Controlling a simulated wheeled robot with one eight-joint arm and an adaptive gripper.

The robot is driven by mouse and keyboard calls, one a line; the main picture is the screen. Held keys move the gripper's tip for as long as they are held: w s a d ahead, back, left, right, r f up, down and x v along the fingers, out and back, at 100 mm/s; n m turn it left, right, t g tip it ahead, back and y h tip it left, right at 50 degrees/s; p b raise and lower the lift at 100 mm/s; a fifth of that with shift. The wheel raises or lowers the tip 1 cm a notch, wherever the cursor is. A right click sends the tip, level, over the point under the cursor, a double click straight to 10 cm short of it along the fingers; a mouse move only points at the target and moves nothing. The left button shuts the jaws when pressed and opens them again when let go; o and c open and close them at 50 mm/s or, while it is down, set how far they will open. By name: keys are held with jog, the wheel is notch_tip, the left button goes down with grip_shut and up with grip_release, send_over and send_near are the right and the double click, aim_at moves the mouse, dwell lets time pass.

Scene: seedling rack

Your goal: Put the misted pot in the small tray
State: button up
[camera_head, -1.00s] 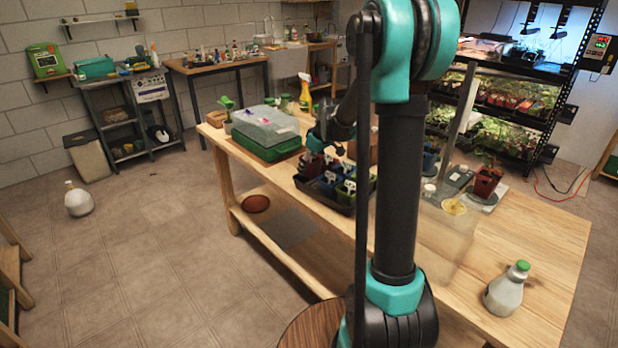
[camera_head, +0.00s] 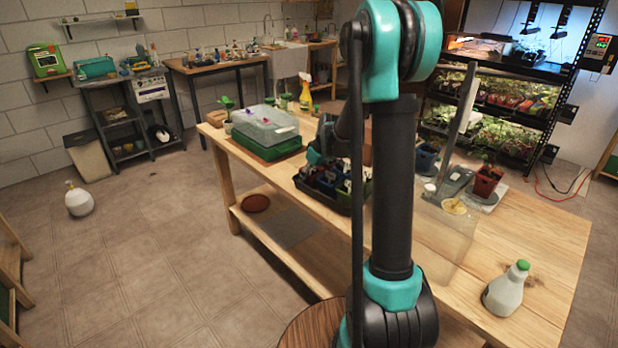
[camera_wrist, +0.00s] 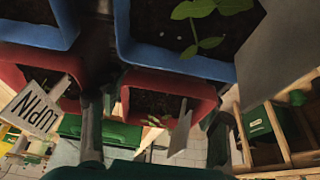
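A dark rack tray (camera_head: 349,209) holding several small pots stands on the wooden table in the head view. My gripper (camera_wrist: 163,112) is down at these pots, its two dark fingers apart on either side of a red pot (camera_wrist: 170,85) of soil with a pale tag. I see no clear grip on it. Another red pot (camera_wrist: 62,72) has a tag reading "LUPIN". A blue pot (camera_wrist: 180,62) with a green seedling and pale specks on its soil is behind, beside another blue pot (camera_wrist: 38,35). I cannot tell which pot is misted, nor pick out the small tray for certain.
A green propagator with a clear lid (camera_head: 283,138) stands at the table's left end. A potted plant in a red pot (camera_head: 487,182), a blue pot (camera_head: 427,157) and a grey stand (camera_head: 457,182) are to the right. A green-capped bottle (camera_head: 505,290) stands at the near right; wood around it is clear.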

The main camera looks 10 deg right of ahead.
jog(key=v, duration=1.2)
jog(key=shift+r, duration=0.15)
dwell(0.3)
